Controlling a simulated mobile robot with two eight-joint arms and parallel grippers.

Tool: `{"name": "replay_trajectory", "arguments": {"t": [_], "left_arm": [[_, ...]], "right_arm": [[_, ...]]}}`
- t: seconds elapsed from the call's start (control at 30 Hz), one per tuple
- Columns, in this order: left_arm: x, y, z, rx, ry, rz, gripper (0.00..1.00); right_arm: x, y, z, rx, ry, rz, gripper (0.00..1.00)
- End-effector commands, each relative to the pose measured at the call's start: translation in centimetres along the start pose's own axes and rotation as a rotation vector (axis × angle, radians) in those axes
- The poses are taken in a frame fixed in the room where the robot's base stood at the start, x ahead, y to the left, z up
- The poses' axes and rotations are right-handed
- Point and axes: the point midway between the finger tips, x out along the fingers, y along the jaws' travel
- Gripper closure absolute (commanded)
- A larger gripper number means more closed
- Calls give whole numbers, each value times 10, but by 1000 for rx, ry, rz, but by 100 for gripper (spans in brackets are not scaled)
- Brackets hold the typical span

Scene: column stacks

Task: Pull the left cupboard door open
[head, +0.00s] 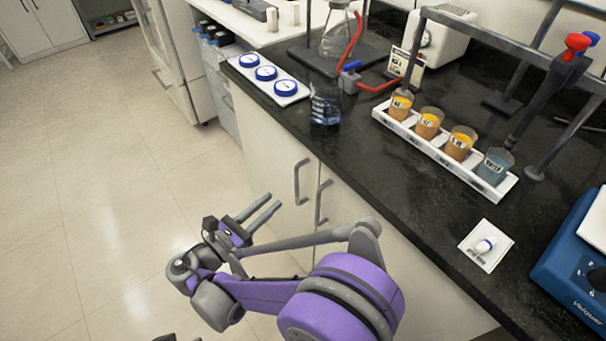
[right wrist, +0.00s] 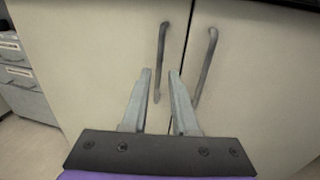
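The left cupboard door (head: 275,155) is closed under the black counter, with an upright grey bar handle (head: 298,183). In the right wrist view the door (right wrist: 90,60) and its handle (right wrist: 161,62) are left of the dark seam. My right gripper (head: 274,202) is open and empty, in front of the left door. In the right wrist view its fingers (right wrist: 160,74) point at the doors, and the lower part of the left handle shows between them. In the head view the fingertips look apart from the handle.
The right door (right wrist: 250,70) has its own handle (right wrist: 206,68) close by. The counter (head: 400,185) holds a rack of cups (head: 440,148), a flask (head: 325,105) and a blue device (head: 575,265). Grey drawers (right wrist: 25,85) stand left. The floor (head: 110,200) is clear.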

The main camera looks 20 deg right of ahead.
Motion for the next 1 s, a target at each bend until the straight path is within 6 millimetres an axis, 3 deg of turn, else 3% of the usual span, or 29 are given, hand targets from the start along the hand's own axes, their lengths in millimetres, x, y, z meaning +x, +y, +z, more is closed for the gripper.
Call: {"name": "replay_trajectory", "arguments": {"t": [0.53,0.7,1.0], "left_arm": [[16,0,4,0,-4,0,50],[18,0,4,0,-4,0,50],[18,0,4,0,-4,0,50]], "right_arm": [[91,-1,-1,0,1,-3,73],[104,-1,-1,1,1,-1,73],[105,0,0,1,1,0,73]]}}
